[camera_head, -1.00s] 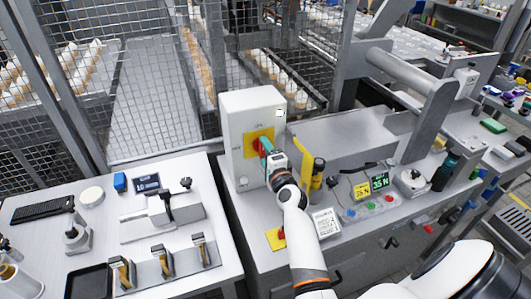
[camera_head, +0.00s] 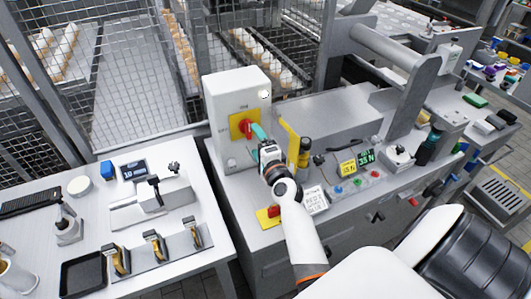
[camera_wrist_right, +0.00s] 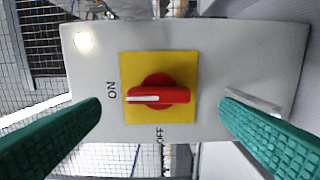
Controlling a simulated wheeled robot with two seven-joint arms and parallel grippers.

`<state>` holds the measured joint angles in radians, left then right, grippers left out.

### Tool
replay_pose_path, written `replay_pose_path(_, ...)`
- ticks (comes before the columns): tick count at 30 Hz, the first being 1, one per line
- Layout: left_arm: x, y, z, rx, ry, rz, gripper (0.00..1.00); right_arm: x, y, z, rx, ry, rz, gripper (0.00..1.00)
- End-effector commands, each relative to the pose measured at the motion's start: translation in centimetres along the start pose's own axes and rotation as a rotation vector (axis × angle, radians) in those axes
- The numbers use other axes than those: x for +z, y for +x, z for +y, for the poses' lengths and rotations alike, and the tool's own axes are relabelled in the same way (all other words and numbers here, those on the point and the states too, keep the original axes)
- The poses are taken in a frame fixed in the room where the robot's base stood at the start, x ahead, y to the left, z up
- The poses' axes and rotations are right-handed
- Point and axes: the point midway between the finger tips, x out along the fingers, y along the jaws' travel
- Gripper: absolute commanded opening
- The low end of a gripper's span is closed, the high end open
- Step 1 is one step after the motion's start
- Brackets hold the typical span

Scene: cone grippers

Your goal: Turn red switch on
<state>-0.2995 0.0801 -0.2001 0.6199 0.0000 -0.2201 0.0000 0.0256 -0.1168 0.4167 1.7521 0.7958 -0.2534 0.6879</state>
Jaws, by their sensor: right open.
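The red switch (camera_head: 246,128) is a rotary knob on a yellow plate (camera_head: 236,122), on the front of a light grey box (camera_head: 222,98). In the right wrist view the red switch (camera_wrist_right: 158,95) lies level, its white mark at the left end pointing toward the ON label (camera_wrist_right: 112,89). The OFF label (camera_wrist_right: 160,136) is below the plate. My right gripper (camera_head: 259,136) has teal fingers and is in front of the knob. In the wrist view the fingers are open on either side of the knob, apart from it and empty. My left gripper is not in view.
A round lamp (camera_wrist_right: 83,40) on the box looks bright white. A yellow post (camera_head: 288,142) and a black-and-yellow cylinder (camera_head: 304,152) stand just right of my gripper. A red button (camera_head: 274,211) on a yellow base is below. A wire mesh fence (camera_head: 130,80) is behind.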

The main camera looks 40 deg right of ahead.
Motion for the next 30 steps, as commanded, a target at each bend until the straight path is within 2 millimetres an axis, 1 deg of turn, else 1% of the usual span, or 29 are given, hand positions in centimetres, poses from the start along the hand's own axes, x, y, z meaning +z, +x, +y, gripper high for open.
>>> replay_pose_path(1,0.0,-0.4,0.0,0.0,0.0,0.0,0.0,0.0,-1.3,0.1,-0.003,-0.001,0.0,0.85)
replay_pose_path(6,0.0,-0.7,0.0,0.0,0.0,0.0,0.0,0.0,-4.7,0.0,-0.003,0.0,0.0,0.85)
replay_pose_path(9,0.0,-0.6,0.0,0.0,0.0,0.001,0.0,0.0,-6.1,-0.1,-0.001,0.0,-0.001,0.85)
replay_pose_path(12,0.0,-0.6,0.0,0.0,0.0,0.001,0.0,0.0,-7.0,0.0,0.0,0.0,-0.001,0.85)
replay_pose_path(16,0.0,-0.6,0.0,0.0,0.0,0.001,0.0,0.0,-7.4,0.0,0.001,0.001,-0.001,0.85)
replay_pose_path(30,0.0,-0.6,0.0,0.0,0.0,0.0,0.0,0.0,-7.4,0.0,0.001,0.001,-0.001,0.85)
